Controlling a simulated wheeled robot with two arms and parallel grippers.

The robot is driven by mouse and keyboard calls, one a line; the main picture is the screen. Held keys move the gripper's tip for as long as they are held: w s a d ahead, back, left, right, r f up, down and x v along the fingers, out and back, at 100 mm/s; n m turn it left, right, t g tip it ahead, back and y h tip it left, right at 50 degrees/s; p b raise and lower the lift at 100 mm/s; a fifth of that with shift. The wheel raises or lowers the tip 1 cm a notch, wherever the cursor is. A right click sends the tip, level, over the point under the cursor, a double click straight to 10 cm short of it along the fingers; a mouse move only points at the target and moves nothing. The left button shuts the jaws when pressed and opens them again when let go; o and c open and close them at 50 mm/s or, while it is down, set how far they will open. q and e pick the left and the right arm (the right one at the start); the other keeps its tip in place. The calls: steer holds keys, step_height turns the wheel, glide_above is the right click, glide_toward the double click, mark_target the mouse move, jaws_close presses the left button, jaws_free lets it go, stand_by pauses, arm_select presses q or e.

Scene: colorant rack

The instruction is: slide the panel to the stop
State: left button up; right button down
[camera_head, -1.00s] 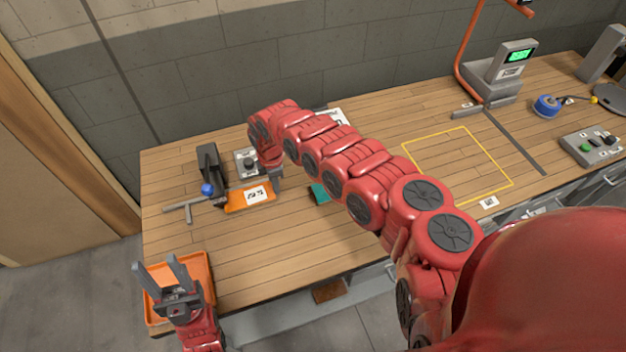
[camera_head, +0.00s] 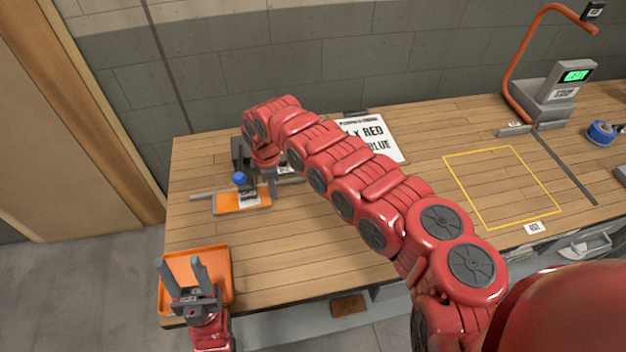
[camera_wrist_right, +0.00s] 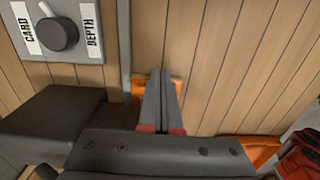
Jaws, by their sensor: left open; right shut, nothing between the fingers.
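The orange panel (camera_head: 225,207) with a white label lies flat on the bench at the left. A dark upright block (camera_head: 237,152) with a blue knob (camera_head: 239,178) stands over it. The panel's right end meets my right gripper (camera_head: 272,190). That gripper points down and is shut with nothing between its fingers. In the right wrist view its fingers (camera_wrist_right: 158,95) are together, with bits of the panel (camera_wrist_right: 138,92) showing beside them; contact is unclear. The rest is hidden by the hand. My left gripper (camera_head: 197,276) is open and empty over the orange tray (camera_head: 226,262).
A grey bar (camera_head: 203,196) lies beside the panel's left end. A dial box (camera_wrist_right: 60,38) marked CARD and DEPTH stands near the block. A printed sheet (camera_head: 378,130) lies behind my right arm. The yellow outlined area (camera_head: 500,185) is empty.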

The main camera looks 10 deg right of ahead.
step_height(320, 180, up, 16)
steer(key=p, duration=0.6)
steer(key=shift+d+r+p, duration=0.2)
steer(key=shift+p, duration=0.15)
steer(key=shift+s, duration=0.1)
